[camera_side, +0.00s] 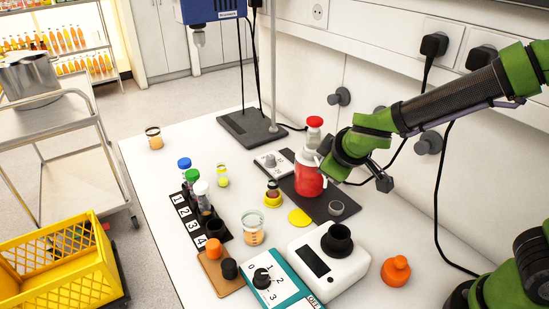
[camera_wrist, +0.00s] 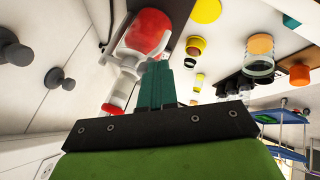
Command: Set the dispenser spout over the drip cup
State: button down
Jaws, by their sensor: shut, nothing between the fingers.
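The dispenser (camera_side: 308,180) is a red bottle with a pale shoulder and a red cap, standing upright on a dark mat. In the wrist view its red body (camera_wrist: 147,34) is close in front of the fingers. A pale spout-like part (camera_wrist: 105,60) juts from its shoulder toward the wall side. My gripper (camera_wrist: 156,68) is shut and empty beside the dispenser's neck; I cannot tell if it touches. In the side view my green hand partly covers that side and the fingertips. A small grey cup (camera_side: 336,208) on the mat may be the drip cup.
A yellow disc (camera_side: 299,218) and a yellow-based jar (camera_side: 273,195) are near the dispenser. A white scale (camera_side: 328,264), a beaker (camera_side: 252,229) and a numbered tube rack (camera_side: 200,222) stand nearby. A stand base (camera_side: 252,129) is behind. The table's far left is mostly clear.

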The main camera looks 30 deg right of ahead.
jog(key=shift+n+y, duration=0.3)
jog(key=shift+n, duration=0.2)
jog(key=shift+s+d, duration=0.2)
jog(key=shift+d, duration=0.6)
jog(key=shift+s+d, duration=0.2)
jog(key=shift+d, duration=0.55)
jog(key=shift+s+d, duration=0.2)
jog(key=shift+d, duration=0.6)
jog(key=shift+d, duration=0.25)
jog(key=a+v, duration=0.1)
jog(key=v, duration=1)
jog(key=s+d+m+y, duration=0.2)
jog(key=s+m+y, duration=0.1)
jog(key=s+m, duration=0.5)
jog(key=shift+d+m+y, duration=0.4)
jog(key=shift+m, duration=0.8)
